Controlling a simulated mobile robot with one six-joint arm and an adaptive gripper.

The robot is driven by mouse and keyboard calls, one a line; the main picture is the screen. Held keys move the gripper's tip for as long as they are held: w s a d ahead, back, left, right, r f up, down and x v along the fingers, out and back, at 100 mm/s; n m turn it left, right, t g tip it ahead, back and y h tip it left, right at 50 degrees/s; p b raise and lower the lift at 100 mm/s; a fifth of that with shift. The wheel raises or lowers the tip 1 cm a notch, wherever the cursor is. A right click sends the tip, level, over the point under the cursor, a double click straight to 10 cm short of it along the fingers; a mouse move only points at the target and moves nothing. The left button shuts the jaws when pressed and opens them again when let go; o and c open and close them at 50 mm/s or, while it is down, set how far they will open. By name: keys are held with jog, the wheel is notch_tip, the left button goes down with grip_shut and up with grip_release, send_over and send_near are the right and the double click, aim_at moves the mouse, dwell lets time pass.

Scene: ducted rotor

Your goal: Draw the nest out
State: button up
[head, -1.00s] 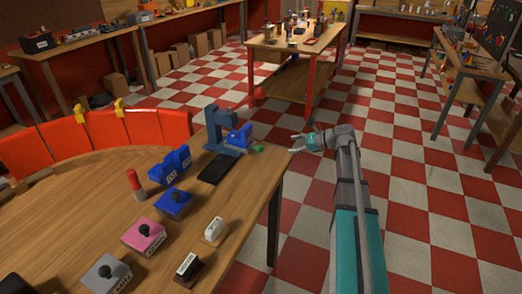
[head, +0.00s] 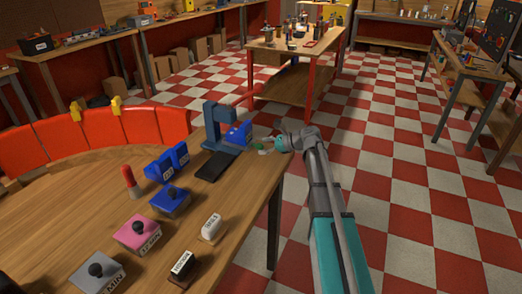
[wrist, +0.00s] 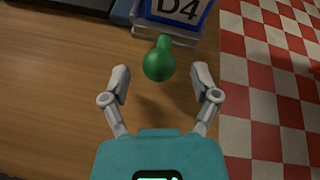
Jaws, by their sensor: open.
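A green round knob on a short stem (wrist: 158,62) sticks out from a pale, clear-looking slide, likely the nest (wrist: 185,40), under a blue block marked D4 (wrist: 172,12) in the wrist view. In the head view the blue block (head: 238,134) sits at the blue press (head: 214,122) by the table's right edge, and the green knob (head: 262,152) shows beside it. My gripper (wrist: 161,70) is open, with one finger on each side of the knob and visible gaps to both. In the head view my gripper (head: 272,146) is at the table edge, right by the knob.
The wooden table (head: 95,212) also holds a black pad (head: 216,166), blue blocks (head: 167,162), a red cylinder (head: 131,182), and several knobbed stamps. Open checkered floor (head: 400,190) lies to the right.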

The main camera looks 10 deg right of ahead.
jog(key=shift+w+a+f, duration=0.25)
jog(key=shift+w+a, duration=0.05)
jog(key=shift+a, duration=0.2)
grip_shut()
